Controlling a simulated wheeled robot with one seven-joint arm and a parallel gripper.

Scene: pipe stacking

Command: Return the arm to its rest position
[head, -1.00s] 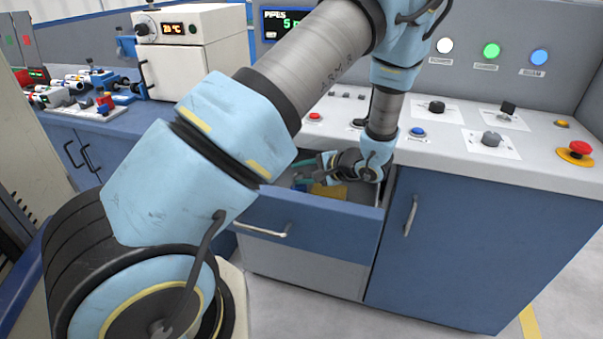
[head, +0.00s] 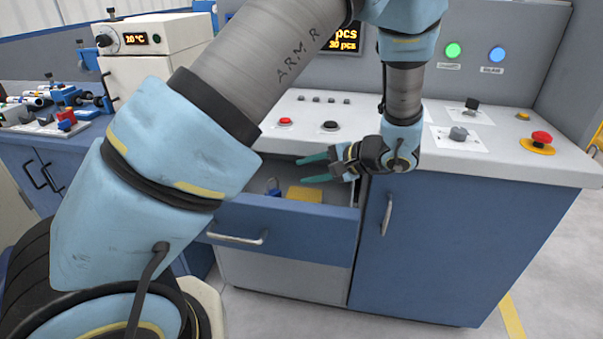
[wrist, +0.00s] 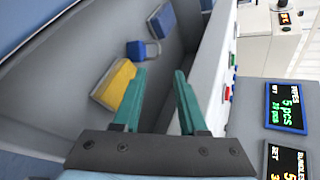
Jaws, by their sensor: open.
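My gripper (head: 318,168) is open and empty in the head view, its two teal fingers pointing left above the open drawer (head: 285,222). My blue and grey arm reaches across the picture from the lower left. In the wrist view the gripper's fingers (wrist: 160,102) are apart with nothing between them. Inside the drawer lie a yellow block (head: 304,194) and a small blue padlock-like item (head: 273,188). The wrist view also shows the yellow block (wrist: 115,84), the padlock-like item (wrist: 143,50) and another blue item (wrist: 161,22).
The control panel (head: 350,127) with buttons and a red emergency knob (head: 541,138) stands just above the drawer. A closed cabinet door (head: 450,245) is to the right. An oven-like box (head: 150,50) and a bench with pipe parts (head: 50,110) are at left.

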